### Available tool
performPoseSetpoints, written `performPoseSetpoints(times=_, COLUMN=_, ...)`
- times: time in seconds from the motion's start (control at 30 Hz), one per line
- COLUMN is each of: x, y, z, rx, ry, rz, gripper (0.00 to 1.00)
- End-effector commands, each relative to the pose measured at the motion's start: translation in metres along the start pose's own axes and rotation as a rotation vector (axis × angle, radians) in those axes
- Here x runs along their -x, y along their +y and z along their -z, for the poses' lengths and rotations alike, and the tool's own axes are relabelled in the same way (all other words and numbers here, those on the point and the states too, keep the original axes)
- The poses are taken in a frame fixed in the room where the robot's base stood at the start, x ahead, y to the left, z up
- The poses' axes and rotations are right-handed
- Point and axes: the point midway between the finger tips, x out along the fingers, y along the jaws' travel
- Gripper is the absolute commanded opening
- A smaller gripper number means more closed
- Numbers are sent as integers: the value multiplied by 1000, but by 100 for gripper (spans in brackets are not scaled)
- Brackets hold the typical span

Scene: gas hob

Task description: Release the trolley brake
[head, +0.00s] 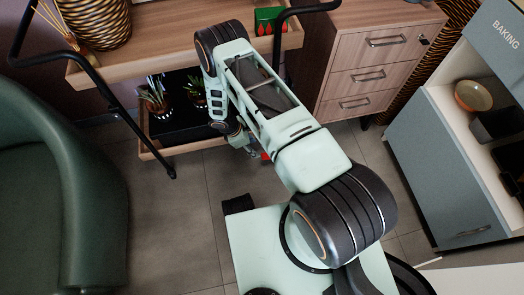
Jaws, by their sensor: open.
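The trolley has a wooden top tray (175,45), a black tube frame (115,105) and a lower shelf (190,147). It stands at the upper left to middle of the head view. My gripper (254,152) is open at the trolley's lower right side, mostly hidden by my arm. A small red part (265,156) shows right beside my gripper, near the floor. It may be the brake, but it is too small to tell, and I cannot tell whether my gripper touches it.
Potted plants (155,98) stand on the lower shelf. A woven vase (97,20) and a green box (268,19) are on the top. A drawer cabinet (375,60) stands right, a grey unit (440,165) farther right, a green chair (50,190) left. Tiled floor (180,225) is clear between.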

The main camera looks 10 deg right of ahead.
Motion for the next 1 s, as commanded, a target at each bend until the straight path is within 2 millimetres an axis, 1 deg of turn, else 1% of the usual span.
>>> performPoseSetpoints(times=0.07, x=-5, y=0, z=1, rx=-1, ry=-17, rz=-2, gripper=44)
performPoseSetpoints(times=0.17, x=-18, y=0, z=1, rx=-3, ry=-19, rz=-2, gripper=44)
performPoseSetpoints(times=0.4, x=-66, y=0, z=2, rx=-4, ry=-16, rz=-2, gripper=44)
performPoseSetpoints(times=0.5, x=-83, y=0, z=1, rx=-4, ry=-16, rz=-1, gripper=44)
performPoseSetpoints(times=0.6, x=-96, y=0, z=1, rx=-3, ry=-16, rz=-2, gripper=44)
performPoseSetpoints(times=0.7, x=-104, y=0, z=0, rx=-4, ry=-15, rz=-2, gripper=44)
performPoseSetpoints(times=0.8, x=-108, y=0, z=0, rx=-3, ry=-15, rz=-3, gripper=44)
performPoseSetpoints(times=1.0, x=-108, y=1, z=0, rx=-2, ry=-15, rz=-3, gripper=44)
